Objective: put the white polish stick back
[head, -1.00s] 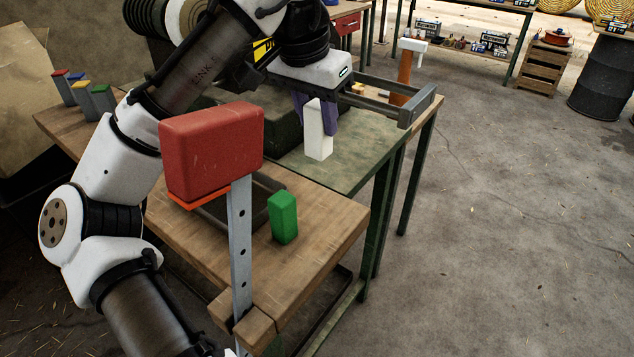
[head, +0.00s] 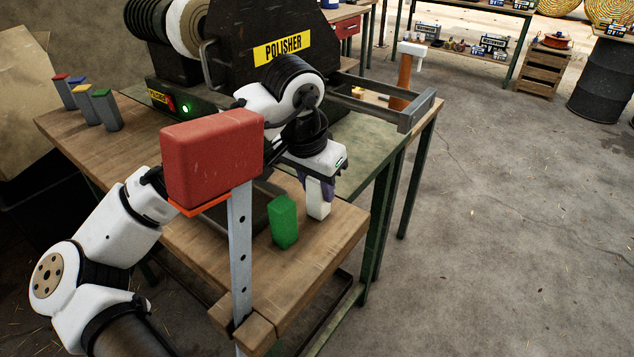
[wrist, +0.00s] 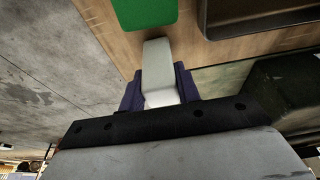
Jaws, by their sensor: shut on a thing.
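The white polish stick (head: 318,201) is upright between the fingers of my gripper (head: 318,186), which is shut on it. It is over the wooden board at the front of the bench, just right of and behind the green stick (head: 284,222). In the wrist view the white stick (wrist: 158,68) shows between the purple fingers (wrist: 160,88), close to the green stick (wrist: 145,12) but apart from it. I cannot tell whether its lower end touches the wood.
A red block (head: 212,158) on a metal upright (head: 240,262) stands in front of the board. A dark tray (wrist: 255,15) lies beside the green stick. The polisher (head: 270,50) is behind my arm. Several coloured-top sticks (head: 106,110) stand at the left.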

